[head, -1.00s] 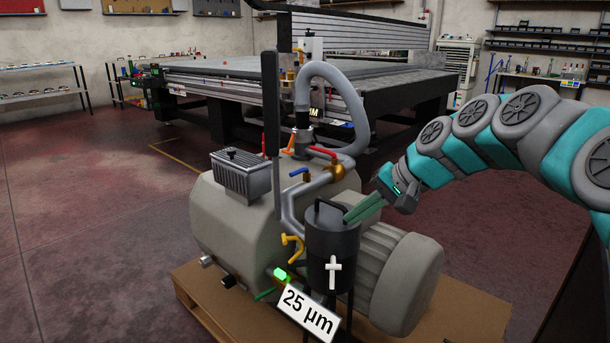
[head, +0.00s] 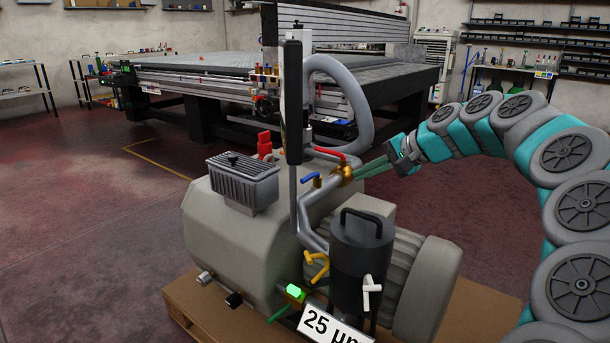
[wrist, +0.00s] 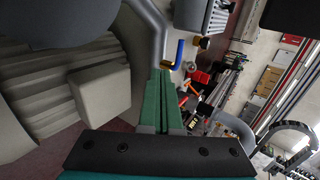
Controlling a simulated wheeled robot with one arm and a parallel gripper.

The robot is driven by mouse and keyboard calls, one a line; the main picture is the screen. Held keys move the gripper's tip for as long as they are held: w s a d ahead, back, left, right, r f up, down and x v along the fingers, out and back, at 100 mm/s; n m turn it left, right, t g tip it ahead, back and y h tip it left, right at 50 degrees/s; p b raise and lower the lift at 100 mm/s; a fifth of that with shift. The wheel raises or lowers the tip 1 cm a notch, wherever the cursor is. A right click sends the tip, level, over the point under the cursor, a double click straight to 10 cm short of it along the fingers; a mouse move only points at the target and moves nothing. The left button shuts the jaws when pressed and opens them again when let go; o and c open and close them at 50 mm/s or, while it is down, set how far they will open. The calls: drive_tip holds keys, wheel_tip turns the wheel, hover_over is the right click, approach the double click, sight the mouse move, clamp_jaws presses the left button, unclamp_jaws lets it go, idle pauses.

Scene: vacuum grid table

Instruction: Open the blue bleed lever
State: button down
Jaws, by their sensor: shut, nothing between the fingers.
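The blue bleed lever (head: 310,178) is a short bent handle on a small brass fitting on the pump's grey pipe, left of the red-handled brass valve (head: 343,172). In the wrist view the blue lever (wrist: 179,54) stands just beyond and slightly right of the fingertips, apart from them. My gripper (head: 364,172) has green fingers that are shut and empty. In the head view it comes in from the right, with its tips by the brass valve; whether they touch it I cannot tell. The fingers also show in the wrist view (wrist: 158,75).
A black canister (head: 362,255) with a top handle stands in front of the pipes. A yellow lever (head: 316,266) and a green light (head: 294,290) are low beside it. A tall dark upright bar (head: 293,110) rises left of the blue lever. The pump body (head: 235,240) sits on a pallet.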

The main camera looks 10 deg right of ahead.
drive_tip(key=w+a+f, duration=0.5)
drive_tip(key=w+a, duration=0.3)
drive_tip(key=shift+w+a+p, duration=0.25)
drive_tip(key=shift+w+p, duration=0.05)
drive_tip(key=shift+w, duration=0.1)
